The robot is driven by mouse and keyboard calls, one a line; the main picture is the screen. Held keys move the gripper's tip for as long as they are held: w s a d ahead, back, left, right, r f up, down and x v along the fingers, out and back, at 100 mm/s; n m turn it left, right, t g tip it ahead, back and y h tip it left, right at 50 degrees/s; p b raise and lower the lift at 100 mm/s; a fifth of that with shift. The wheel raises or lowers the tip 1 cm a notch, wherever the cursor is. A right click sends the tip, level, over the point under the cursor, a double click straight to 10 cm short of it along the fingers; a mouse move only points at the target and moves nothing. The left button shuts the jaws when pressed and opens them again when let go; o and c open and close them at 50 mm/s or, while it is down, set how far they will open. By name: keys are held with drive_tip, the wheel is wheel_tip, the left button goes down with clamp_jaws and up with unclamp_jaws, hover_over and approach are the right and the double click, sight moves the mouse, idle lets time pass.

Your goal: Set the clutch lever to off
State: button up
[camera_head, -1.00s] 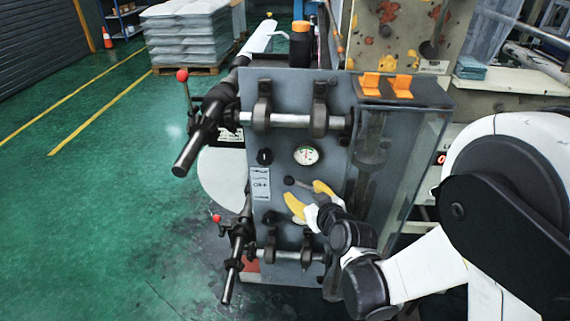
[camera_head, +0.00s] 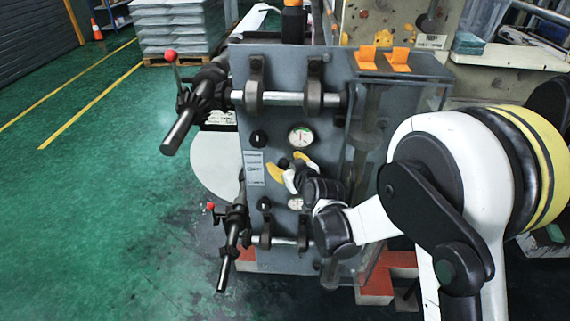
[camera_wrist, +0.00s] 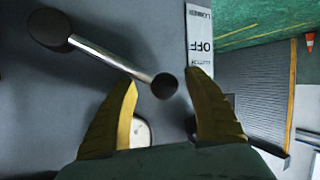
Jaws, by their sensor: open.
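The clutch lever (camera_wrist: 118,62) shows in the wrist view as a metal rod with a dark pivot at upper left and a round black knob (camera_wrist: 165,87) at its free end. My gripper (camera_wrist: 162,80) is open, with its yellow fingers on either side of the knob; I see gaps between knob and fingers. In the head view my gripper (camera_head: 286,164) is at the grey panel (camera_head: 330,62), below the upper dial; the lever is small and partly hidden there.
A round gauge (camera_head: 301,136) and a black knob (camera_head: 259,138) sit above my gripper. Shaft ends with red-tipped handles (camera_head: 169,55) stick out at left. A clear cover (camera_head: 405,120) encloses the right side. Green floor at left is open.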

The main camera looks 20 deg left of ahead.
drive_tip(key=shift+c, duration=0.5)
clamp_jaws()
drive_tip(key=shift+s+a+f, duration=0.1)
drive_tip(key=shift+f, duration=0.05)
wheel_tip(320, 180, down, 6)
drive_tip(key=a+n+h, duration=0.1)
drive_tip(key=n+h, duration=0.2)
drive_tip(key=shift+s+a+f+h, duration=0.15)
drive_tip(key=shift+s+a+h, duration=0.05)
drive_tip(key=shift+h, duration=0.2)
